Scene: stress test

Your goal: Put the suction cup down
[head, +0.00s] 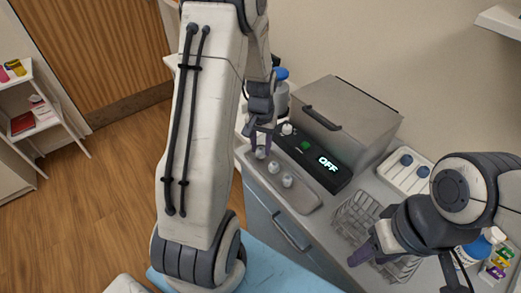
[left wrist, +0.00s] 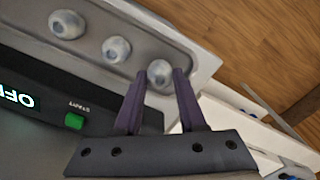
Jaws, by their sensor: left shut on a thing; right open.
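My left gripper (head: 262,139) is shut on a small whitish suction cup (head: 260,153) at the far end of a grey tray (head: 310,203). In the left wrist view the cup (left wrist: 159,74) sits between the purple fingertips (left wrist: 158,80). It is at or just above the tray; I cannot tell whether it touches. Two similar cups, a middle one (head: 273,167) and a nearer one (head: 287,181), stand in the tray in line with it. They also show in the left wrist view (left wrist: 115,48). My right gripper (head: 368,254) is open, near the wire basket.
A black unit (head: 316,160) with a green button and a display reading OFF stands beside the tray, with a grey lidded box (head: 343,115) behind. A wire basket (head: 358,218), a white tray (head: 397,182) with blue round items, and a bottle (head: 478,248) are to the right.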

